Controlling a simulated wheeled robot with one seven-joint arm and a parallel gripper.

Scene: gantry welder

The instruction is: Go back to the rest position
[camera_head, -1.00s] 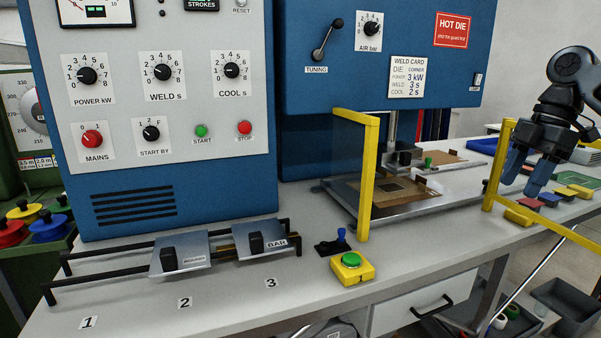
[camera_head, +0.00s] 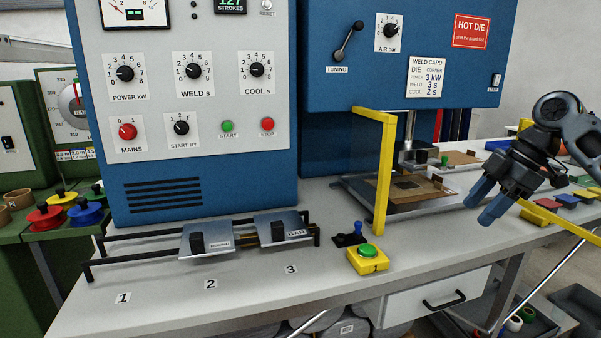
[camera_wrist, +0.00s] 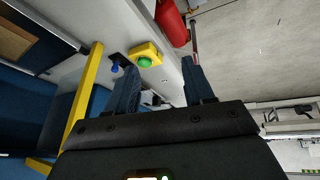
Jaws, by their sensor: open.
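My gripper (camera_head: 481,206) is at the right of the head view, in front of the right part of the bench. Its two blue fingers point down and to the left, and it is open with nothing between them. In the wrist view the fingers (camera_wrist: 160,88) stand apart and empty. The gripper is clear of the yellow guard frame (camera_head: 385,170) and of the yellow box with the green button (camera_head: 368,258); both also show in the wrist view.
The blue welder cabinet (camera_head: 205,172) stands at the back of the bench (camera_head: 235,290). Two metal plates (camera_head: 207,239) sit on black rails. A die plate (camera_head: 410,200) lies under the press. Coloured blocks (camera_head: 566,200) lie at the right. An open drawer front (camera_head: 425,300) is below.

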